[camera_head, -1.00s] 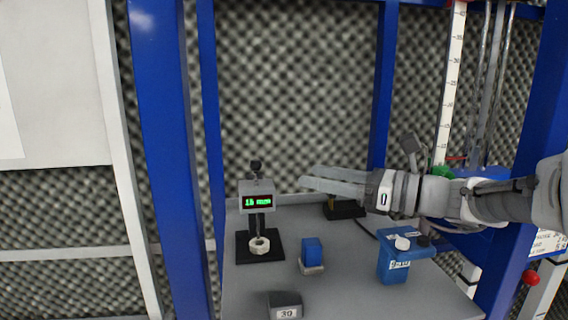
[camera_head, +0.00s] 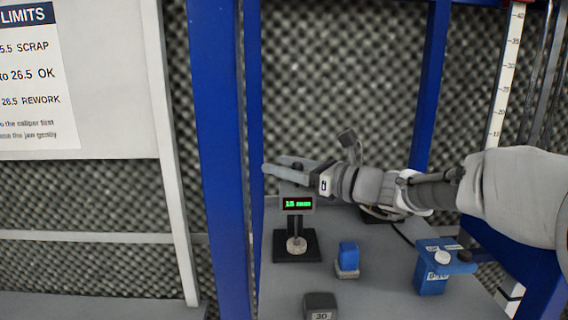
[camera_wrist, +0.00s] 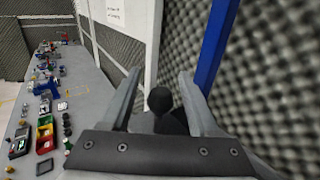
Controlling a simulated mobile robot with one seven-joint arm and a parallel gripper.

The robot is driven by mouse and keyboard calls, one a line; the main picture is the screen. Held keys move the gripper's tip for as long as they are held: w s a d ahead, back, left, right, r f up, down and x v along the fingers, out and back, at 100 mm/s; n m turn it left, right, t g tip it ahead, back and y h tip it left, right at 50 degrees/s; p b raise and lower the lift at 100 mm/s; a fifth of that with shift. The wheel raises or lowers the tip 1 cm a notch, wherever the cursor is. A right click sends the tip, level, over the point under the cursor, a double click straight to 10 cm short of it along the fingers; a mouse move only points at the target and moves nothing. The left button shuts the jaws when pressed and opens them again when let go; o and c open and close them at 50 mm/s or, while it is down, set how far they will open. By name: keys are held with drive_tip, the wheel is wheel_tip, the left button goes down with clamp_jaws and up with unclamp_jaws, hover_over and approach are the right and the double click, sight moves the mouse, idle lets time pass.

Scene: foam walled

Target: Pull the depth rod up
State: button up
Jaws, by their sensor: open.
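The depth gauge (camera_head: 297,203) stands on a black base on the grey bench, with a lit green display reading about 15 mm. Its rod's dark round knob shows in the wrist view (camera_wrist: 160,100) between my two fingers, with a gap on each side. My gripper (camera_head: 273,165) is open at the top of the gauge, reaching in from the right. In the head view its fingers partly cover the knob.
A blue block (camera_head: 347,256) on a small base stands right of the gauge. A dark block marked 30 (camera_head: 320,305) lies in front. A blue box with a white knob (camera_head: 433,273) stands at the right. A blue post (camera_head: 222,150) rises at the left.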

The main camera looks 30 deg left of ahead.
drive_tip(key=shift+c, duration=0.3)
clamp_jaws()
drive_tip(key=shift+r, duration=0.1)
idle(1.1)
